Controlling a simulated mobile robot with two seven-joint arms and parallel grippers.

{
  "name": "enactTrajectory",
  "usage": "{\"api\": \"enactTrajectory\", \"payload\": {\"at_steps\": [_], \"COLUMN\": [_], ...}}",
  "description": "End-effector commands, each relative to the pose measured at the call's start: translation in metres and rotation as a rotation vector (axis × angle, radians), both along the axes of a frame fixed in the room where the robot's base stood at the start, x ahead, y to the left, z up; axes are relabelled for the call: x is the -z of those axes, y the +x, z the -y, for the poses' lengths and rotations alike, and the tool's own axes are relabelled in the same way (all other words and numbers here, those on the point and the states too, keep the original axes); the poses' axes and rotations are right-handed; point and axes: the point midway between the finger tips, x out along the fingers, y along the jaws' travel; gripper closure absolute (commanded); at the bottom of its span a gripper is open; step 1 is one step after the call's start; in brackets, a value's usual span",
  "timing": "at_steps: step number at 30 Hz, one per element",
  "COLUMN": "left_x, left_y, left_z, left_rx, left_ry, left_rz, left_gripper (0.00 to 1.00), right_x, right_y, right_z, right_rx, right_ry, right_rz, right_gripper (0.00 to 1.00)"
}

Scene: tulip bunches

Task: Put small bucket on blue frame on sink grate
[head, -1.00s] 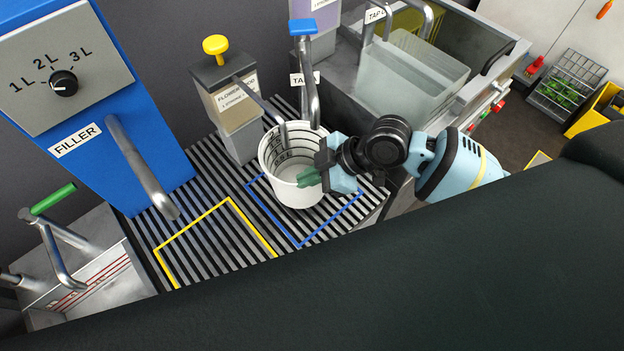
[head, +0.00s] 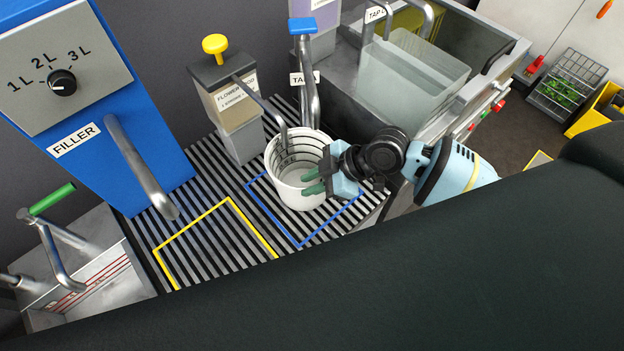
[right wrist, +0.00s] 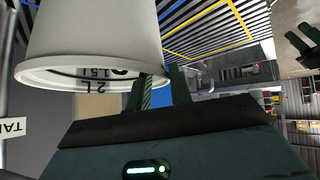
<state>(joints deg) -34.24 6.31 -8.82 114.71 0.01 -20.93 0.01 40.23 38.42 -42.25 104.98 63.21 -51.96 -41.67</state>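The small white bucket (head: 294,185), with dark scale marks inside, stands upright on the striped sink grate (head: 205,235). Its base lies within the blue frame (head: 282,228), towards the back, and hides part of it. My right gripper (head: 313,180) is at the bucket's right side near the rim, its green fingers spread apart. In the right wrist view the bucket (right wrist: 95,35) appears upside down beside the open fingers (right wrist: 158,92). Whether a finger still touches the rim I cannot tell. My left gripper (right wrist: 304,40) shows small at that view's right edge, fingers apart.
The yellow frame (head: 225,205) to the left is empty. The blue filler (head: 125,150) stands further left, and a clear tank (head: 405,80) stands at the right.

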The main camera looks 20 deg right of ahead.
Motion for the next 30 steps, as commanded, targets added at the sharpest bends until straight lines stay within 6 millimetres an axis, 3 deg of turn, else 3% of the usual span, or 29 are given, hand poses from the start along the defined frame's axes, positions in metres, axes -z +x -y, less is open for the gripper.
{"api": "enactTrajectory", "payload": {"at_steps": [13,30], "left_x": [-0.001,-0.002], "left_y": [-0.004,0.003], "left_z": [0.000,0.000], "left_rx": [0.000,0.000], "left_ry": [0.000,0.000], "left_rz": [-0.006,0.007], "left_gripper": [0.64,0.64], "right_x": [-0.008,-0.076], "right_y": [-0.001,-0.029], "right_z": [0.004,0.070], "right_rx": [0.001,0.000], "right_ry": [-0.001,-0.002], "right_rz": [0.002,-0.001], "right_gripper": [0.74,0.74]}}
